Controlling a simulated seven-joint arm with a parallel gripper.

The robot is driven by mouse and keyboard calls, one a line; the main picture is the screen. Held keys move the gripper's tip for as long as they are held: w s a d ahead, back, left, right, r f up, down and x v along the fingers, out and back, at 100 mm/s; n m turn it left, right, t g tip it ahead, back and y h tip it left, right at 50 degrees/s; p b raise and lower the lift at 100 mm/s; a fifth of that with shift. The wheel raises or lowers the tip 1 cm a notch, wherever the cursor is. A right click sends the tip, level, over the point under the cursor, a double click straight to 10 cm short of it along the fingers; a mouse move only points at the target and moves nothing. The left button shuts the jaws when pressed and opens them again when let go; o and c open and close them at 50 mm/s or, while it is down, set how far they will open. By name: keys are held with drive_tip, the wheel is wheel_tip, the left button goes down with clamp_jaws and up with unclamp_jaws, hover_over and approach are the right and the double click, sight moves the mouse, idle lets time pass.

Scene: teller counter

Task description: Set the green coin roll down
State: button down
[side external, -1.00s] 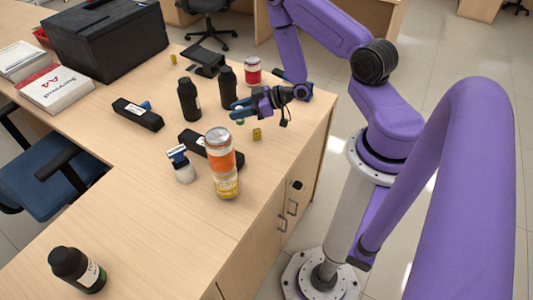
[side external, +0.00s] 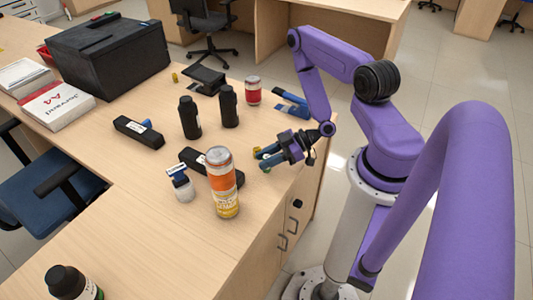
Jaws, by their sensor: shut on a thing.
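My gripper (side external: 265,158) is low over the right part of the counter, near its edge, with its fingers pointing left. It is shut on the green coin roll (side external: 266,168), of which only a small green part shows below the fingers. The fingers hide the rest of it. I cannot tell whether the roll touches the counter. A yellow roll (side external: 256,151) stands just behind the fingers and is mostly covered by them.
A tall orange-and-yellow can stack (side external: 223,185) stands left and in front of my gripper, with a black case (side external: 192,158) behind it. Black bottles (side external: 190,118) and a red can (side external: 253,91) stand farther back. Blue items (side external: 291,103) lie near the right edge.

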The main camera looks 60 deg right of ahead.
drive_tip(key=shift+f, duration=0.35)
drive_tip(key=shift+f, duration=0.1)
drive_tip(key=c, duration=0.8)
unclamp_jaws()
